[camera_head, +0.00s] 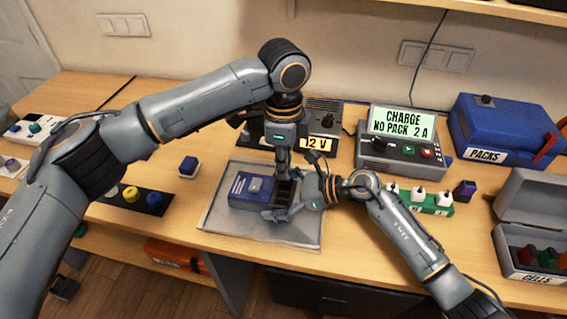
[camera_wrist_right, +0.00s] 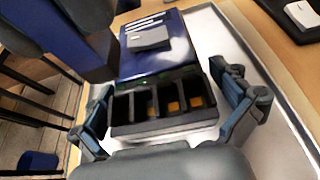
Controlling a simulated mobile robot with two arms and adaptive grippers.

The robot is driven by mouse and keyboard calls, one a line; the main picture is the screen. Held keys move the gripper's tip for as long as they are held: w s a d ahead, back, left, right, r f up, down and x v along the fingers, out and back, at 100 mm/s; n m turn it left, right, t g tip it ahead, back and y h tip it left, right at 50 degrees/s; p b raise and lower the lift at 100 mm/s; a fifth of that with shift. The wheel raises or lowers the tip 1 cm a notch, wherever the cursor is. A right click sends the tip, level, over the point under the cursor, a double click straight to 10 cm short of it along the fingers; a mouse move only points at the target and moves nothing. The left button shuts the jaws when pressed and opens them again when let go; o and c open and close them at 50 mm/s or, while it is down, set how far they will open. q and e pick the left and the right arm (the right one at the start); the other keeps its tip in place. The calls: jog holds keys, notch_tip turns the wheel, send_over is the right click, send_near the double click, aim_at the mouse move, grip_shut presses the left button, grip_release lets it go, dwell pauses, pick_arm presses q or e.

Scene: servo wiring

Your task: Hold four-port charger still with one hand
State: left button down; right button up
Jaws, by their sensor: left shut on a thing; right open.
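The four-port charger (camera_head: 249,187) is a dark blue box lying on a pale grey mat (camera_head: 222,222). In the right wrist view the charger (camera_wrist_right: 160,64) shows a blue top with a grey patch and a row of dark open slots at its near end. My right gripper (camera_head: 288,197) comes in from the right, open, at the slotted end. In the wrist view its fingers (camera_wrist_right: 166,104) stand on either side of that end.
Behind stand a "12 V" unit (camera_head: 322,117) and a grey charge tester (camera_head: 398,152) reading "NO PACK". To the right are a green strip with white knobs (camera_head: 433,208), a blue "PACKS" box (camera_head: 502,125) and an open "CELLS" case (camera_head: 537,268).

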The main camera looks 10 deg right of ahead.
jog(key=shift+d+r, duration=0.1)
jog(key=shift+r, duration=0.05)
jog(key=v, duration=1.1)
jog(key=shift+s+d+r, duration=0.1)
jog(key=shift+d, duration=0.3)
